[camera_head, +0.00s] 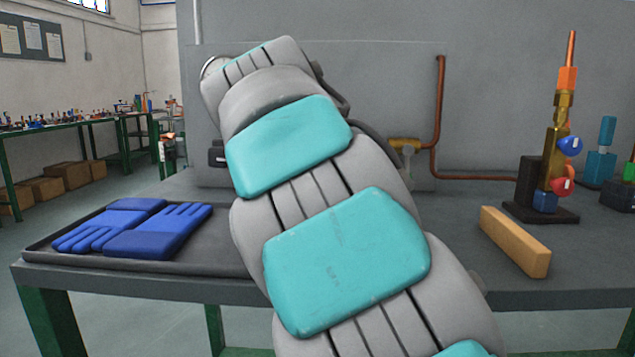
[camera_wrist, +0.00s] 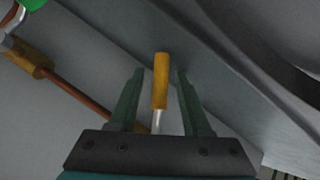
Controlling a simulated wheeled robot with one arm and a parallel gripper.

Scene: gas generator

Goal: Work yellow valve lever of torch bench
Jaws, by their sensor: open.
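The yellow valve lever (camera_wrist: 161,82) shows in the wrist view as an orange-yellow grip on a bare metal stem. My gripper (camera_wrist: 158,72) is open, with one dark green finger on each side of the lever. A gap shows between the lever and each finger, so neither appears to touch it. The lower end of the stem passes out of sight behind the gripper's palm. In the head view my arm covers the middle of the torch bench (camera_head: 590,297), hiding the lever and my gripper.
A brass fitting (camera_head: 404,145) joins a copper pipe (camera_head: 438,105) right of my arm. Blue gloves (camera_head: 160,232) lie in a dark tray (camera_head: 75,258) at left. A wooden block (camera_head: 514,241) and a torch stand (camera_head: 541,213) with red and blue knobs are at right.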

